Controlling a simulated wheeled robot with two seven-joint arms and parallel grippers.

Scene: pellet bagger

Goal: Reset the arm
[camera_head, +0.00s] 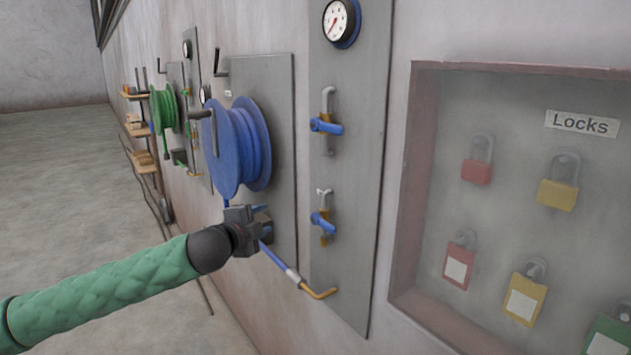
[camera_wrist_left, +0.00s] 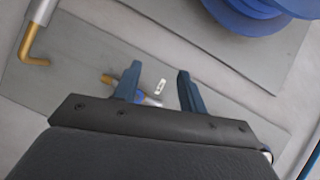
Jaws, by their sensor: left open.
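My left arm, in a green quilted sleeve, reaches in from the left in the head view. Its left gripper (camera_head: 262,222) is in front of the wall, just below the blue hose reel (camera_head: 240,150) and left of the panel with the blue-handled valves (camera_head: 322,224). In the left wrist view the two blue fingers of the gripper (camera_wrist_left: 159,88) stand apart with nothing held between them. A valve (camera_wrist_left: 138,95) and a small white label show beyond the fingers, on the grey panel. My right gripper is not in view.
A blue hose (camera_head: 277,262) with a brass end (camera_head: 320,293) runs below the gripper, close by. A lock cabinet (camera_head: 400,220) with padlocks is at right. A green reel (camera_head: 164,108) and wooden shelves (camera_head: 145,160) are farther along the wall. The floor (camera_head: 60,180) at left is open.

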